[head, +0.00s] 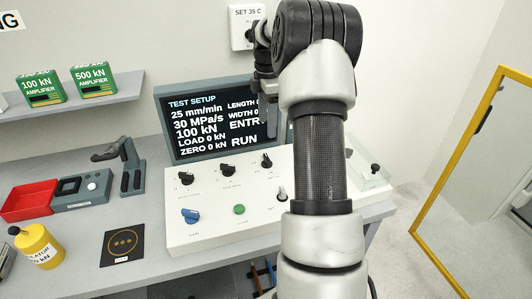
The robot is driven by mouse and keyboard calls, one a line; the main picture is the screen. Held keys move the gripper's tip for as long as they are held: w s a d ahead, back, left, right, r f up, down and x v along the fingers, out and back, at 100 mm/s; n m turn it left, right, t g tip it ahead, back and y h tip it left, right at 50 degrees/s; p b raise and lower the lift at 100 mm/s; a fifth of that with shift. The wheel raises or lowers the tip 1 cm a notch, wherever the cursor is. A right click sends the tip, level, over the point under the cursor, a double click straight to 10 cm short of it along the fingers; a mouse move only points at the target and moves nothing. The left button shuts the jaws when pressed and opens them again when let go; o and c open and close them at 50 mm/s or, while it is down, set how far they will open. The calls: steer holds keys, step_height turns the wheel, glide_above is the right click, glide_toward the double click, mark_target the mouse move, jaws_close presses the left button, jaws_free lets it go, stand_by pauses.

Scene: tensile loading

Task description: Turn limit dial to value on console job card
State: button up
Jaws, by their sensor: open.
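The white console (215,235) stands on the bench and carries several black dials: a left one (186,178), a middle one (228,170) and a right one (267,162). A blue knob (191,215) sits at its front left. The dial labels are too small to read, so I cannot tell which is the limit dial. The screen (205,118) behind reads TEST SETUP, 25 mm/min, 30 MPa/s, 100 kN. I cannot make out a console job card. My gripper (272,122) is open, in front of the screen above the right dial, partly hidden by my arm.
A green button (239,209) and a small lever (282,194) are on the console. A black pad (123,242), yellow bottle (38,246) and red tray (28,201) stand left. A wall card (247,27) reads SET 35 C. A yellow-framed panel (450,170) stands right.

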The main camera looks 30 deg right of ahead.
mark_target(267, 157)
step_height(267, 157, down, 13)
steer(key=shift+f, duration=0.1)
stand_by(0.3)
steer(key=c, duration=1.1)
steer(key=shift+o, duration=0.2)
